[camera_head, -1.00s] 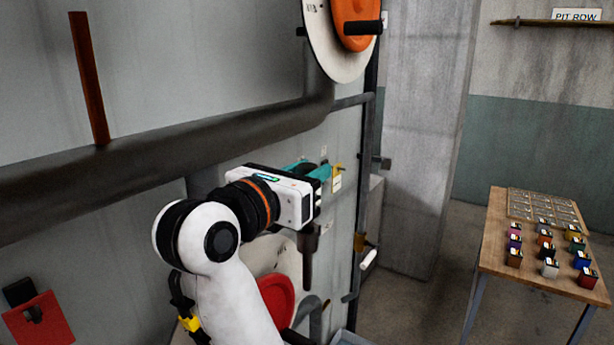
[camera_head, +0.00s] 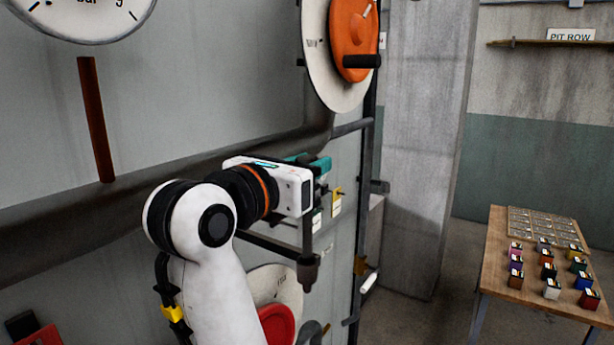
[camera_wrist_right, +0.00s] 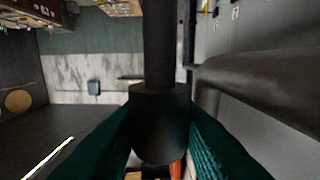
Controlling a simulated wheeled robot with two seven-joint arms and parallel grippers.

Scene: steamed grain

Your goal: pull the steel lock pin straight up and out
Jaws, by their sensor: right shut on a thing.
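My right gripper (camera_head: 318,166) has teal fingers and a white body in the head view. It is shut on the lock pin, whose dark shaft (camera_head: 307,234) hangs vertically below the gripper body. The shaft's lower end meets a dark socket (camera_head: 308,271) at the end of a dark bar; I cannot tell how deep it still sits. The fingers hide the pin's top in the head view. In the right wrist view, the dark pin (camera_wrist_right: 160,118), with a wider collar, lies between the two teal fingers. My left gripper is not in view.
A thick dark pipe (camera_head: 60,222) runs along the wall behind my arm. An orange wheel (camera_head: 352,35) on a white disc is above right of the gripper. Yellow tags (camera_head: 337,199) hang beside it. A wooden table (camera_head: 525,293) with several small coloured boxes stands far right.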

